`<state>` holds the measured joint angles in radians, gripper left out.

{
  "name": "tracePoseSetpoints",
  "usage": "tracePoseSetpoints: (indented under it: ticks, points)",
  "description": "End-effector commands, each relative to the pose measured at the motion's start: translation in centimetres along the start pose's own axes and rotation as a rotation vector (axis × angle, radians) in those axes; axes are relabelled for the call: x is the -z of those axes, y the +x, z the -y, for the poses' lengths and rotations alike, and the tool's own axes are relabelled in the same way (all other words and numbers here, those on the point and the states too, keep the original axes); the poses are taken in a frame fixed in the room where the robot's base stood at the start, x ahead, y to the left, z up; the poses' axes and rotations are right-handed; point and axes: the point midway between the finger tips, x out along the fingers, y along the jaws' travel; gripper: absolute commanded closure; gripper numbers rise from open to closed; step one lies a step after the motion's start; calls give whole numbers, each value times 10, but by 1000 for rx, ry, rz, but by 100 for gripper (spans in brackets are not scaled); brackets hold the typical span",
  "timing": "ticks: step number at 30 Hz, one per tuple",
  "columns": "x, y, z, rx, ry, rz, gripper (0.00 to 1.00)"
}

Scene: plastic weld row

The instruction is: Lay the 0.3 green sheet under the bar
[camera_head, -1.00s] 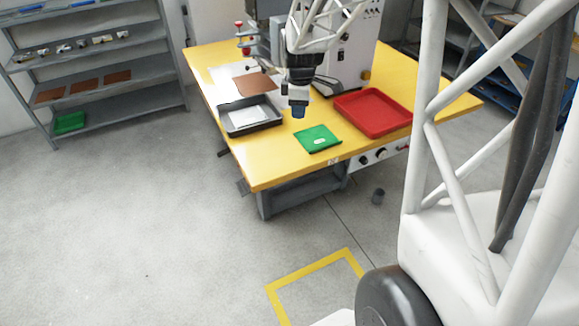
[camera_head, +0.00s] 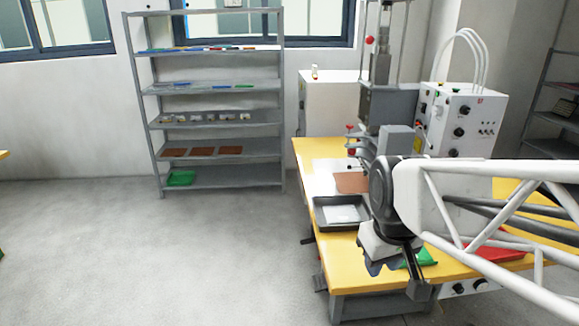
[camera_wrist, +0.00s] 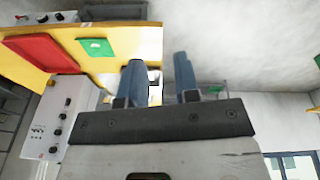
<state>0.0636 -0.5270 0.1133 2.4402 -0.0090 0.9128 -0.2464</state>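A flat green piece with a small white patch lies on the yellow table. It shows in the wrist view (camera_wrist: 96,47) and is partly hidden by my arm in the head view (camera_head: 418,257). Another green piece (camera_head: 181,178) lies on the lowest level of the grey shelf. I cannot read a 0.3 marking on either. The welding machine (camera_head: 388,108) stands at the back of the table; its bar is not clearly made out behind my arm. My gripper (camera_wrist: 158,70) has its two blue fingers apart with nothing between them, raised above the table's front area.
A dark tray with a white sheet (camera_head: 343,214) sits on the table's left. A brown sheet (camera_head: 352,182) lies behind it. A red tray (camera_wrist: 42,50) is at the right, partly hidden by my arm. The grey shelf (camera_head: 150,120) has clear floor before it.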

Motion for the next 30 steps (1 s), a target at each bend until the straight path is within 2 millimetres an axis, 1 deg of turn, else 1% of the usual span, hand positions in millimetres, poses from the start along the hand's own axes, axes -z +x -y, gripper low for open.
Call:
tracePoseSetpoints:
  ticks: [1,3,6,10,14,21,22,23,30]
  points:
    - [-11,-4,7,0,32,-9,71]
    - [-24,-6,15,2,83,-15,71]
    - [-39,-9,23,4,141,-23,71]
    - [-50,-11,29,6,190,-31,71]
    - [-55,-11,31,7,209,-31,71]
    - [-55,-11,31,7,210,-31,71]
    - [-55,-11,31,7,210,-31,66]
    - [-54,-11,31,7,210,-31,65]
    - [-54,-11,30,7,210,-31,65]
